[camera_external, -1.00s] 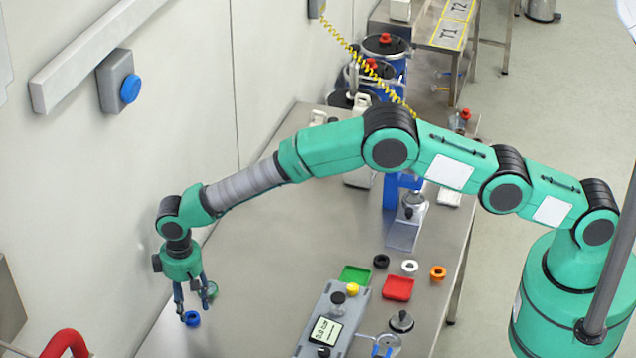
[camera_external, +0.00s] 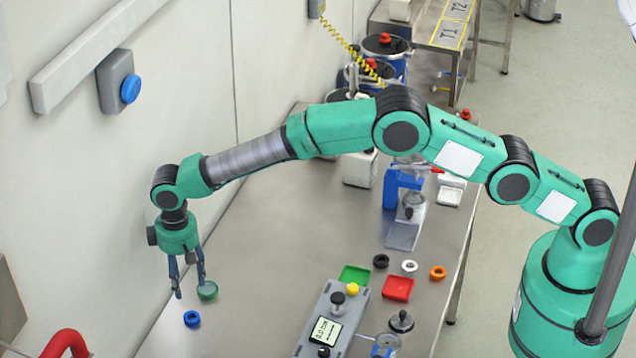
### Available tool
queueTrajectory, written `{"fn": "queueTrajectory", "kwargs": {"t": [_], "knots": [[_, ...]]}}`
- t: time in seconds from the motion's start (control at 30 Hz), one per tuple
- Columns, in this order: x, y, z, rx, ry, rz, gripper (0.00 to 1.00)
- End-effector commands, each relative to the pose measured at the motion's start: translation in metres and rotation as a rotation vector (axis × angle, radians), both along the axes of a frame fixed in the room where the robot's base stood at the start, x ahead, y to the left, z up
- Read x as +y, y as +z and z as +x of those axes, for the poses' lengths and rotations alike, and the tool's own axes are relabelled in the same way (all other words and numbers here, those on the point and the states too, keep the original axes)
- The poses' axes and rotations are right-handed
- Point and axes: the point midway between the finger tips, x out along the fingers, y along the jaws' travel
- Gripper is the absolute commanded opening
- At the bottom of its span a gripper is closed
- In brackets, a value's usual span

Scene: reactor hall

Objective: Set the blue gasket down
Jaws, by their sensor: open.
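The blue gasket (camera_external: 192,318) is a small ring lying flat on the steel bench at the lower left. My gripper (camera_external: 191,293) is above it with its two dark fingers spread apart and empty. The fingertips appear apart from the gasket, a little higher than it. A green round object (camera_external: 207,290) is on the bench beside the right finger; I cannot tell whether the finger touches it.
A green tray (camera_external: 354,275), a red tray (camera_external: 397,289), a black ring (camera_external: 381,261), a white ring (camera_external: 410,266) and an orange ring (camera_external: 438,272) lie to the right. A grey instrument box (camera_external: 312,316) stands at the front. The bench (camera_external: 262,260) between is clear.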

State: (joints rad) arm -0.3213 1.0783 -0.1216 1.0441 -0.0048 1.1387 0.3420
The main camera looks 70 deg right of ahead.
Motion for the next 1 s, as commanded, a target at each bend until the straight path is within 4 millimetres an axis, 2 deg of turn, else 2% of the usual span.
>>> {"fn": "queueTrajectory", "kwargs": {"t": [0.67, 0.87, 1.0], "knots": [[-0.002, 0.005, -0.001, -0.002, 0.000, 0.001, 0.51], [-0.013, 0.033, -0.005, -0.017, -0.001, 0.006, 0.51], [-0.027, 0.068, -0.014, -0.034, -0.001, 0.011, 0.51]]}}
